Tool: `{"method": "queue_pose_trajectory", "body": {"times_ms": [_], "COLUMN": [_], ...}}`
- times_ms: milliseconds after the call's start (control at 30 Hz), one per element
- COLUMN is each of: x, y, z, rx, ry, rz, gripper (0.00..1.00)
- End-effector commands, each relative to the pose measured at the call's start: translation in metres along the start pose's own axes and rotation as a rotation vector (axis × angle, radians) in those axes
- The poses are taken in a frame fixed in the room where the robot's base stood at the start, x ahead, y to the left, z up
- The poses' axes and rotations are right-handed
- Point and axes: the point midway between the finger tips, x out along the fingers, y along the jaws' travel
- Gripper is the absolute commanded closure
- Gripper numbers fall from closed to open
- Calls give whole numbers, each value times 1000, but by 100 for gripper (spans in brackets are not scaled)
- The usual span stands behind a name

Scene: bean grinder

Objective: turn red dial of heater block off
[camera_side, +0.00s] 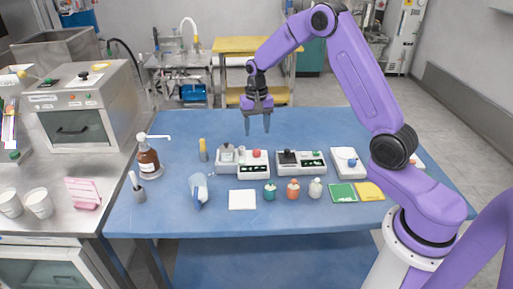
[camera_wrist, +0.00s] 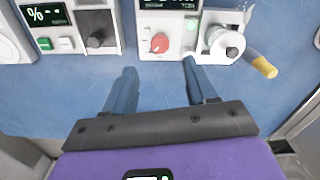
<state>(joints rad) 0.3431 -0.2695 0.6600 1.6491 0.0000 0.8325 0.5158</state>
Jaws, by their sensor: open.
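The heater block (camera_side: 243,169) is a white box on the blue table, with a red dial (camera_side: 256,154) on top. In the wrist view the red dial (camera_wrist: 159,43) sits on the block's white face (camera_wrist: 148,22), near a dark display cut off by the top edge. The dial's exact setting is too small to read. My gripper (camera_side: 257,132) points down above the table, over the far side of the block. In the wrist view my gripper (camera_wrist: 160,68) is open and empty, its two fingers spread either side of the dial's line, apart from it.
Small bottles (camera_side: 293,190) stand in front. The table's far strip (camera_side: 320,125) is clear.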

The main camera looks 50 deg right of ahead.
Motion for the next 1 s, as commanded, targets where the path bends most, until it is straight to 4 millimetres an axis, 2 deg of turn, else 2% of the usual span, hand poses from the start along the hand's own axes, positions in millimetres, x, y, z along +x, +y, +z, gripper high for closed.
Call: {"method": "queue_pose_trajectory", "body": {"times_ms": [200,400,600,900,967,1000], "x": [42,70,82,84,84,84], "y": [0,1,0,0,0,0], "z": [1,0,0,0,0,0], "rx": [0,1,1,0,0,0], "ry": [-4,-3,-1,1,0,0], "rz": [3,2,0,0,0,0], "gripper": [43,43,43,43,63,76]}}
